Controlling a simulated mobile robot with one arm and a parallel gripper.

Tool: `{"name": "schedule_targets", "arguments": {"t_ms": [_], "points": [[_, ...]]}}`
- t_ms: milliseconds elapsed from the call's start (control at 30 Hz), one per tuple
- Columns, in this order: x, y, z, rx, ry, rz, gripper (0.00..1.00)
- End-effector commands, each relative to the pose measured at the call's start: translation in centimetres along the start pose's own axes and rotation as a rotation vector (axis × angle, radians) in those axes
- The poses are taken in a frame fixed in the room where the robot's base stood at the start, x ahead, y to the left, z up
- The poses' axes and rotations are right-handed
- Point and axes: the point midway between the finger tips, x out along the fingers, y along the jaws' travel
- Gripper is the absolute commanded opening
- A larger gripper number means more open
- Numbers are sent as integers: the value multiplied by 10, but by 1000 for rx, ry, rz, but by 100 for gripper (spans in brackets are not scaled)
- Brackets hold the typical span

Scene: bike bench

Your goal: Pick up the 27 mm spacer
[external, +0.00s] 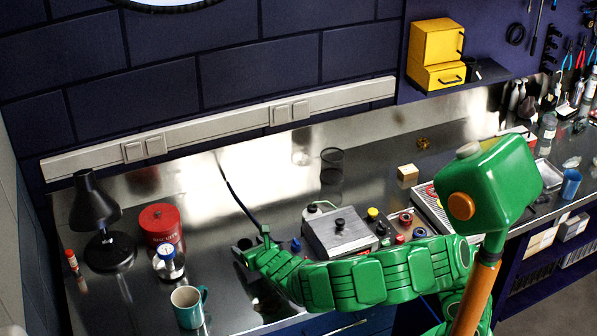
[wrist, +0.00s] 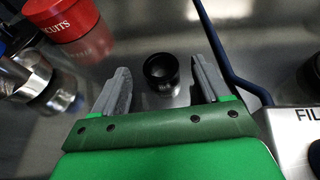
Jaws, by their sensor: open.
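A short black ring (wrist: 161,68), which looks like the spacer, stands on the metal bench in the wrist view. Its open top shows; I cannot read any size on it. My gripper (wrist: 160,74) is open and empty, with one grey finger on each side of the ring. The ring is near the fingertips and apart from both fingers. In the external view my gripper (external: 254,250) is low over the bench at the end of my green arm. A small dark shape (external: 243,242) beside it is probably the same ring.
A grey box with a black knob (external: 339,236) stands right. A dark blue cable (wrist: 222,55) runs close by.

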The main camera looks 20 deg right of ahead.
Motion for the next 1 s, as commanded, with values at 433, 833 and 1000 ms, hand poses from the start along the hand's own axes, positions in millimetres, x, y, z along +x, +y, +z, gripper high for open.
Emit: {"name": "schedule_targets", "arguments": {"t_ms": [433, 833, 1000], "points": [[19, -1, -1, -1, 1, -1, 75], [19, -1, 0, -1, 1, -1, 35], [19, -1, 0, -1, 1, -1, 15]]}}
